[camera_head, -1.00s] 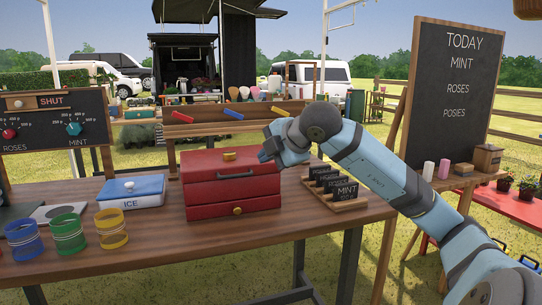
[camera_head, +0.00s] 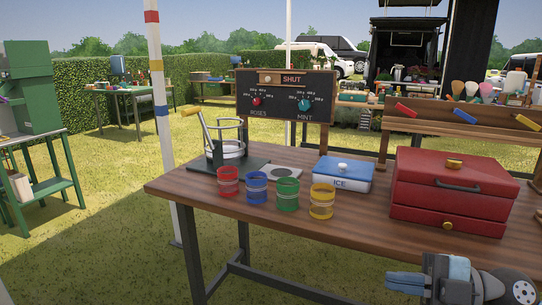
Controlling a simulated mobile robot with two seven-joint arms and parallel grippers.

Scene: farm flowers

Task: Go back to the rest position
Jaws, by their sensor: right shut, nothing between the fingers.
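My right gripper (camera_head: 402,282) is at the lower right, in front of the wooden table's (camera_head: 340,225) front edge and below the red box (camera_head: 450,190). It points left, is shut and holds nothing that I can see. Its arm runs out of the picture to the right. My left gripper is not in view.
On the table stand red, blue, green and yellow cups (camera_head: 321,202), a white-and-blue ICE box (camera_head: 343,175), a glass press (camera_head: 227,145) and a dial board (camera_head: 285,105). A striped pole (camera_head: 157,70) rises behind the table's left end.

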